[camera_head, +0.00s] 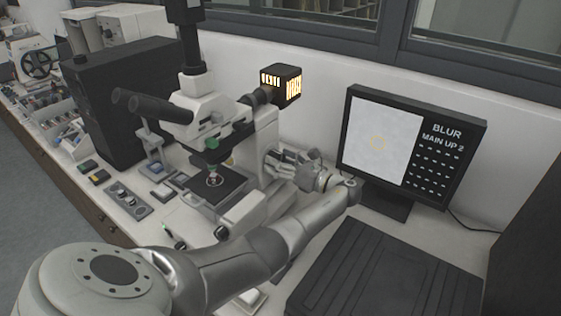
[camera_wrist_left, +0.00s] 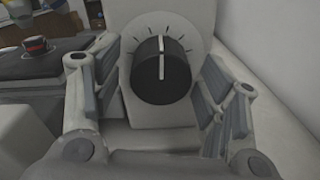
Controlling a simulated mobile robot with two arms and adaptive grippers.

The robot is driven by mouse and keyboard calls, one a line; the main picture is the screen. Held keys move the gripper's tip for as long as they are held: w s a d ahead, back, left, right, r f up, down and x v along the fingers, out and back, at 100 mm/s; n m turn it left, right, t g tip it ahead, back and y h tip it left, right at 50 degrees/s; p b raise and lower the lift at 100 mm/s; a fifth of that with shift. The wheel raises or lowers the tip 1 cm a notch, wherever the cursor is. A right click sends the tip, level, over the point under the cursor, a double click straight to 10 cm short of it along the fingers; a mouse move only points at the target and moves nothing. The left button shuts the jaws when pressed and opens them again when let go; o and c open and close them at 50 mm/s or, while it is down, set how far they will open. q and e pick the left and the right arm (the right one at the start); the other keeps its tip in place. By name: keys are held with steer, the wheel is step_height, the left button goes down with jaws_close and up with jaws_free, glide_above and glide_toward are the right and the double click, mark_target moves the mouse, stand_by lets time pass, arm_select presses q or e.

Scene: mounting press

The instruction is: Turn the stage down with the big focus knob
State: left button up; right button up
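The white microscope (camera_head: 262,135) stands on the bench, with its dark stage (camera_head: 222,182) under the objectives. In the left wrist view the big black focus knob (camera_wrist_left: 161,70) faces the camera, its white pointer line nearly upright against a dial of tick marks. My left gripper (camera_head: 285,160) is at the right side of the microscope in the head view. In the left wrist view its two fingers (camera_wrist_left: 162,100) are spread, one on each side of the knob, with gaps between them and the knob. The knob is hidden in the head view. My right gripper is not in view.
A monitor (camera_head: 415,150) right of the microscope shows a pale picture and the text "BLUR" and "MAIN UP 2". A black ribbed mat or tray (camera_head: 385,270) lies in front of it. A lit lamp box (camera_head: 283,84) sits behind the microscope. A black box (camera_head: 125,90) stands left.

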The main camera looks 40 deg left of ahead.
arm_select(q)
steer(key=c, duration=1)
steer(key=n+b, duration=0.2)
steer(key=n, duration=0.2)
steer(key=shift+f+n, duration=0.1)
steer(key=shift+n, duration=0.3)
steer(key=n+b, duration=0.2)
steer(key=n, duration=0.1)
steer(key=shift+w+n, duration=0.1)
steer(key=shift+n, duration=0.3)
steer(key=n+b, duration=0.3)
steer(key=shift+f+n, duration=0.15)
steer(key=shift+n, duration=0.15)
steer(key=n+b, duration=0.5)
steer(key=shift+b, duration=0.35)
steer(key=shift+n+g+b, duration=0.3)
steer(key=shift+n+b, duration=1.2)
steer(key=shift+n, duration=0.2)
